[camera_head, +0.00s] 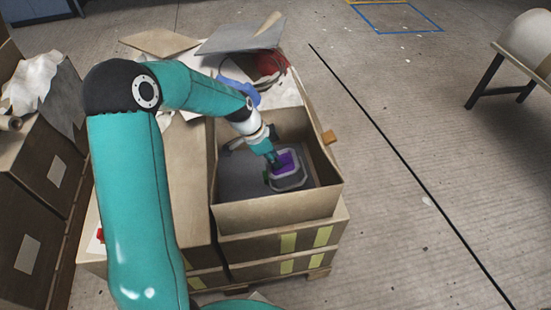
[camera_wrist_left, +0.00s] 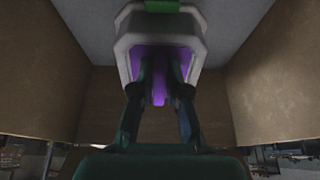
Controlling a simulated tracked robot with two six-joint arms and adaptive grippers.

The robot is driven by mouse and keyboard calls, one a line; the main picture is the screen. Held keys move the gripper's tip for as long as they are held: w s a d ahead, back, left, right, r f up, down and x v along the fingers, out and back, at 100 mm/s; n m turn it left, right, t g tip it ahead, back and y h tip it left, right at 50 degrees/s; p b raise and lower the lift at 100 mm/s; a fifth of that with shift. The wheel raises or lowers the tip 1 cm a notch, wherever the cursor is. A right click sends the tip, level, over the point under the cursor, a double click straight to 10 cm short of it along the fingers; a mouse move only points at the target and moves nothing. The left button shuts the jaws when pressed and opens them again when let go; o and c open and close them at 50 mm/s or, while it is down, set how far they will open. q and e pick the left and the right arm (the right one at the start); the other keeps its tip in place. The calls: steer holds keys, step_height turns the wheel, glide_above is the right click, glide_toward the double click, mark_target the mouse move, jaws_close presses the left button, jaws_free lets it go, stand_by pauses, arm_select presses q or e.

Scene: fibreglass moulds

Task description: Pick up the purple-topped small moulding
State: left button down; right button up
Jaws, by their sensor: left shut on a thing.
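The purple-topped small moulding (camera_head: 289,178) is a grey piece with a purple recess, inside an open cardboard box (camera_head: 275,212). My left gripper (camera_head: 277,163) reaches down into the box and is shut on the moulding. In the left wrist view, the moulding (camera_wrist_left: 198,40) fills the upper middle, with a grey rim and a purple inside. The fingers of my left gripper (camera_wrist_left: 160,88) reach into the purple part. I cannot tell whether the moulding rests on the box floor. My right gripper is not in view.
Box walls stand close around the left gripper. More cardboard boxes (camera_head: 35,165) stand at the left. Behind the open box lie flat panels (camera_head: 240,37) and a red item (camera_head: 271,63). A table (camera_head: 525,62) stands at the far right. The floor (camera_head: 430,170) at right is largely clear.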

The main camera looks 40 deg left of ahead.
arm_select(q)
steer(key=c, duration=1.1)
jaws_free()
steer(key=shift+s+f, duration=0.2)
steer(key=shift+s, duration=0.05)
steer(key=shift+w+r, duration=0.1)
steer(key=shift+r, duration=0.55)
step_height(320, 180, up, 9)
steer(key=shift+f, duration=0.1)
